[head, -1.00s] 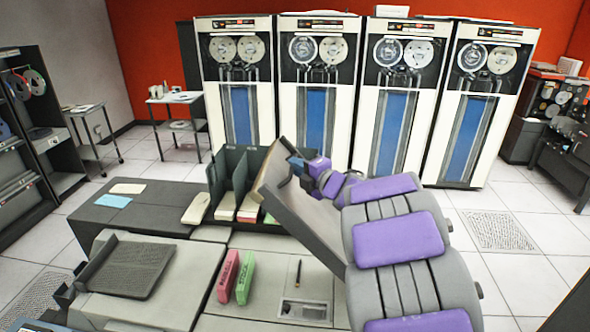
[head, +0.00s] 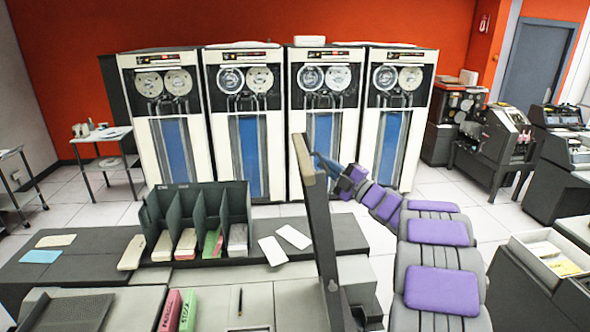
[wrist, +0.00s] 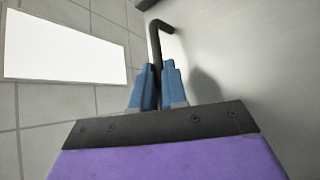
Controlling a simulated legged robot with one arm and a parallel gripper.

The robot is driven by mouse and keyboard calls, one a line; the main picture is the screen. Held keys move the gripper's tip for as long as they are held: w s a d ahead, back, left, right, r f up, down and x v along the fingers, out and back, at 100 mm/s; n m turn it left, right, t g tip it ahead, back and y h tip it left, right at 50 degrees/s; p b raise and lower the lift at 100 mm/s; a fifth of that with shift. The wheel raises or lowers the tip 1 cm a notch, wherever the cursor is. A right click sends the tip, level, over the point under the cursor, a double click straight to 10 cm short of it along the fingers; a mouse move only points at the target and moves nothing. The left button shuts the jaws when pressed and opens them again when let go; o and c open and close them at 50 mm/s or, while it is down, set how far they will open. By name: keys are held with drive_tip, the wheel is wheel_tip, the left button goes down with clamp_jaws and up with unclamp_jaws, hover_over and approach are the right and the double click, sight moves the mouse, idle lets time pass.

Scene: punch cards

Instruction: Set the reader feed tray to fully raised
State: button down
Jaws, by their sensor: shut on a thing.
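My gripper (head: 318,160) is at the upper right side of the panel. In the wrist view, the blue fingers (wrist: 159,88) are shut on a dark bent handle (wrist: 154,40) by the panel's face. The handle's lower part is hidden between the fingers.
A dark green card rack (head: 200,215) stands on the desk left of the panel. Two white cards (head: 282,245) lie between them. Pink (head: 172,310) and green (head: 189,310) blocks and a pencil (head: 240,302) are in front. Tall tape cabinets (head: 245,130) stand behind.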

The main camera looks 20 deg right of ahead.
drive_tip(key=s+d+m+t+p, duration=0.1)
drive_tip(key=s+d, duration=0.3)
drive_tip(key=d, duration=0.9)
drive_tip(key=shift+s+m+t, duration=0.2)
drive_tip(key=shift+m+t, duration=0.3)
drive_tip(key=shift+m, duration=0.4)
drive_tip(key=shift+d+f+h, duration=0.1)
drive_tip(key=shift+d+h, duration=0.1)
drive_tip(key=shift+h, duration=0.2)
drive_tip(key=c, duration=1.2)
unclamp_jaws()
drive_tip(key=shift+d+f, duration=0.15)
drive_tip(key=shift+d, duration=0.2)
drive_tip(key=shift+o, duration=0.2)
drive_tip(key=shift+a, duration=0.15)
drive_tip(key=b+v, duration=0.3)
drive_tip(key=v, duration=1.4)
drive_tip(key=shift+f, duration=0.25)
